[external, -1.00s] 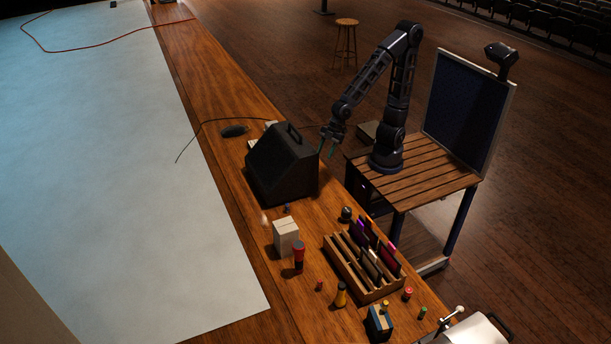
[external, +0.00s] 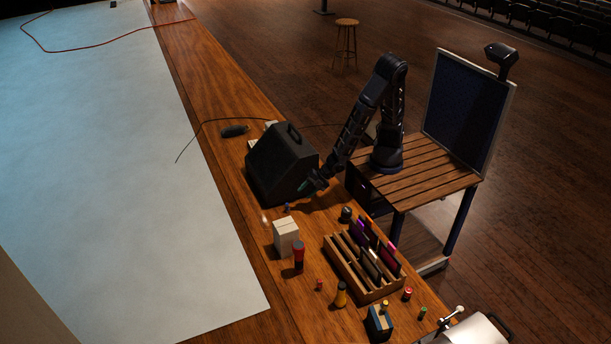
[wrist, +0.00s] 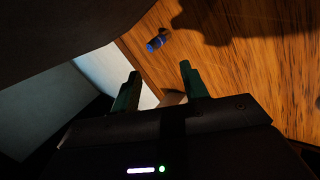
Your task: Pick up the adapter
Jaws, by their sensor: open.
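A small dark-blue piece, which looks like the adapter (external: 287,208), lies on the wooden desk in front of the black wedge speaker. In the wrist view the blue adapter (wrist: 156,43) lies on the wood, beyond my fingertips and a little left of midway between them. My gripper (external: 305,187) is low beside the speaker's near right side, apart from the adapter and a short way up and right of it. In the wrist view my gripper (wrist: 159,75) has its two green fingers spread with nothing between them.
The black wedge speaker (external: 277,170) stands close to my gripper's left; a large dark surface fills the wrist view's upper left.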

